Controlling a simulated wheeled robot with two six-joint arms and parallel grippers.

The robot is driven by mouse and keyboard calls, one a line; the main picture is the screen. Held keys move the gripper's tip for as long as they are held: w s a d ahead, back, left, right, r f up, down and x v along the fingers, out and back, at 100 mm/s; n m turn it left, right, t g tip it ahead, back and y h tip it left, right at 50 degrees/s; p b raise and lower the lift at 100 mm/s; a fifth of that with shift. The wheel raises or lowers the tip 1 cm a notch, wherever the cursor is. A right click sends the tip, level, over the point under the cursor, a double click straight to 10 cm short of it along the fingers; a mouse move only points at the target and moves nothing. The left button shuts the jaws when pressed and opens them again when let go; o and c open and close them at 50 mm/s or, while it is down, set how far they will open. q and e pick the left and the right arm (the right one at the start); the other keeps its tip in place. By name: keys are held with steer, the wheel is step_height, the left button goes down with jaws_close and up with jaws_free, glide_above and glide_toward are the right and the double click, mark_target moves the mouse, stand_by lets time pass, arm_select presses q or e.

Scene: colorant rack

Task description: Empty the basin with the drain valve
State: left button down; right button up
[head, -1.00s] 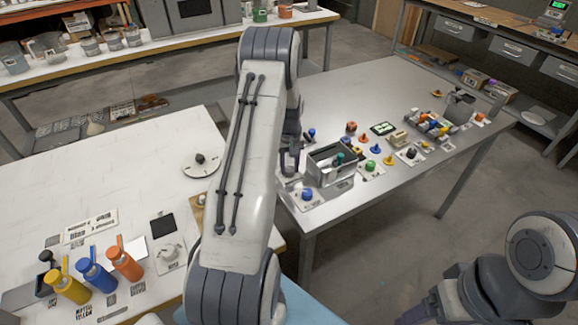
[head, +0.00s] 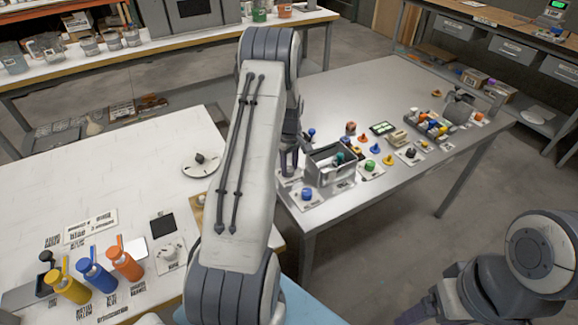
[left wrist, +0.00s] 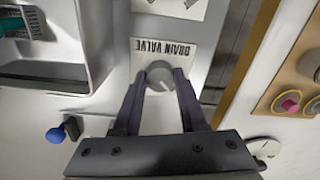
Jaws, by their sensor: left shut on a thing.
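The drain valve is a round grey knob (left wrist: 160,74) with a pale pointer line, beside a plate printed DRAIN VALVE (left wrist: 165,49) in the left wrist view. My left gripper (left wrist: 159,80) is shut on the knob, one dark finger on each side. In the head view my left gripper (head: 288,168) points down beside the basin, and the knob is hidden there. The basin (head: 322,172) is a grey metal box on the grey table; its wall also shows in the left wrist view (left wrist: 101,40). A teal item shows inside it. My right gripper (head: 424,313) is partly in view at the bottom.
A blue knob (head: 307,193) stands in front of the basin. Several coloured knobs and a tray of blocks (head: 430,124) line the grey table to the right. A white table (head: 110,185) with yellow, blue and orange bottles is at the left.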

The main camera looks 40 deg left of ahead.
mark_target(290, 169)
arm_select(q)
steer(key=shift+w+r, duration=0.15)
steer(key=shift+w, duration=0.1)
steer(key=c, duration=0.6)
jaws_free()
steer(key=shift+o, duration=0.8)
steer(key=shift+s, duration=0.1)
step_height(290, 169, up, 10)
steer(key=b, duration=0.1)
steer(key=shift+r, duration=0.2)
